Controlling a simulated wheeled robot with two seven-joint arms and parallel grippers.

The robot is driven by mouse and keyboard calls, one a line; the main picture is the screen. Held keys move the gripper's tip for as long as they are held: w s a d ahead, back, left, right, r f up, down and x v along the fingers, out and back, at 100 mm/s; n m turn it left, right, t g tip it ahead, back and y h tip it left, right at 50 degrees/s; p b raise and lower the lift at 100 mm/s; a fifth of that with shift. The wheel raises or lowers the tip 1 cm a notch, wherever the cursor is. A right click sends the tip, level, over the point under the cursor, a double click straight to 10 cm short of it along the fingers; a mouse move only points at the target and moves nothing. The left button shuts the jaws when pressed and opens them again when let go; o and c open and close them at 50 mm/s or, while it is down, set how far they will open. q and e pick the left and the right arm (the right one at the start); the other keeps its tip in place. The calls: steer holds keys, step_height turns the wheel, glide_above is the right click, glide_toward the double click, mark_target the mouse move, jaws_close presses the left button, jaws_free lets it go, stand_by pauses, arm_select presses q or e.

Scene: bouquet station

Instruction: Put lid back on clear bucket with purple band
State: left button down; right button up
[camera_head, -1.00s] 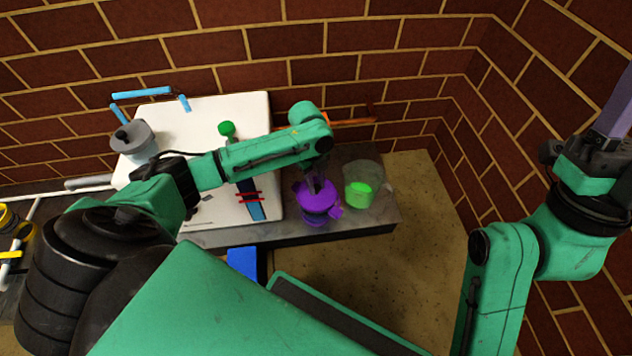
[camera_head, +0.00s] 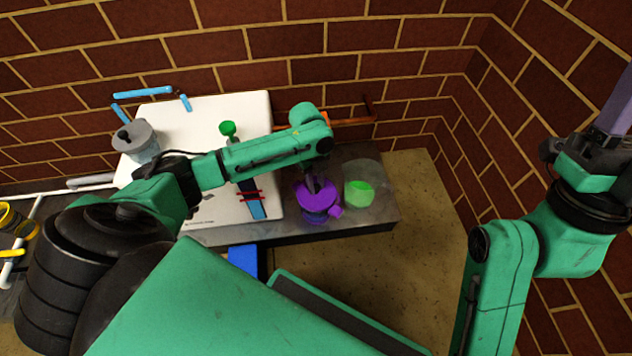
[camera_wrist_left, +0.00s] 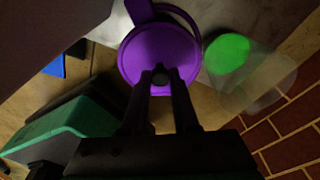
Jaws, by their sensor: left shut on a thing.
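My left gripper (camera_head: 313,181) is shut on the dark knob of the purple lid (camera_head: 316,194) and points down. In the left wrist view the gripper (camera_wrist_left: 160,78) meets the knob at the lid's near part. A thin purple band (camera_wrist_left: 187,14) curves out from behind the lid's upper right, and a purple tab sticks out at its top. In the head view a darker purple-blue base (camera_head: 316,217) shows under the lid's front edge. The lid hides most of what is below, so I cannot tell whether it rests on the bucket. My right gripper is out of view.
A white board (camera_head: 206,114) and grey-lidded pot (camera_head: 132,136) are left. Brick walls stand behind and right.

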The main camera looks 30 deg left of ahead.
arm_select(q)
steer(key=shift+p, duration=0.45)
stand_by(0.4)
steer(key=shift+c, duration=0.6)
jaws_free()
step_height(320, 180, up, 7)
steer(key=p, duration=0.8)
steer(key=shift+r+p, duration=0.1)
steer(key=shift+p, duration=0.2)
